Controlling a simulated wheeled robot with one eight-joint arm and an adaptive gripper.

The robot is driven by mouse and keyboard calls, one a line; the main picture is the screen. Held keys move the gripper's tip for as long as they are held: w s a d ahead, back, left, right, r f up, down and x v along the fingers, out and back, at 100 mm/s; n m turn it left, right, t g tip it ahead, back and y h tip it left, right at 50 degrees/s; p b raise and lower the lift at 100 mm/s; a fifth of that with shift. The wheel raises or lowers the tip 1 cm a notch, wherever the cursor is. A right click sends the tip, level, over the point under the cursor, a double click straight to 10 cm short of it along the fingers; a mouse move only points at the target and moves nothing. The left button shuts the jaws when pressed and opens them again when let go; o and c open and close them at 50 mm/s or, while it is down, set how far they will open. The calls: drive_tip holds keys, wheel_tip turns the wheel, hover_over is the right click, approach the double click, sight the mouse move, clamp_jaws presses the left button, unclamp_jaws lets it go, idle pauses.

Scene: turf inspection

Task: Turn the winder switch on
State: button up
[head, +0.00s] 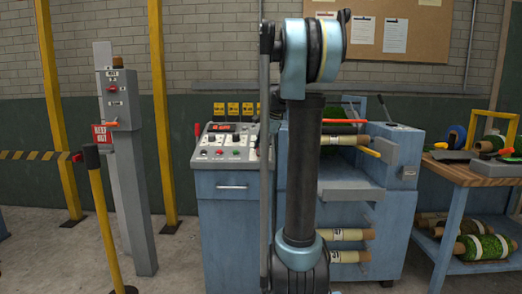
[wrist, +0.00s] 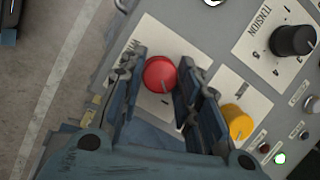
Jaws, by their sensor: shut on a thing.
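The winder switch is a red round knob (wrist: 160,73) on a pale label plate of the grey control panel (wrist: 213,55). The plate's lettering is partly covered by a finger, and a "1" mark shows just below the knob. My gripper (wrist: 161,80) has one dark finger on each side of the red knob and is shut on it. In the head view the blue control console (head: 222,190) stands left of my arm, which hides the gripper and part of the panel.
A yellow knob (wrist: 237,119) sits close to my right finger. A black TENSION knob (wrist: 292,40) and small buttons lie further right. In the head view, a blue machine with turf rolls (head: 346,234) stands behind my arm, and a wooden bench (head: 478,176) at right.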

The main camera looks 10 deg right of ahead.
drive_tip(key=shift+m, duration=0.7)
drive_tip(key=shift+t, duration=0.3)
drive_tip(key=o, duration=1.1)
drive_tip(key=shift+c, duration=0.2)
drive_tip(key=v, duration=1.1)
drive_tip(key=shift+d+r, duration=0.15)
drive_tip(key=shift+r, duration=0.25)
drive_tip(key=shift+s, duration=0.15)
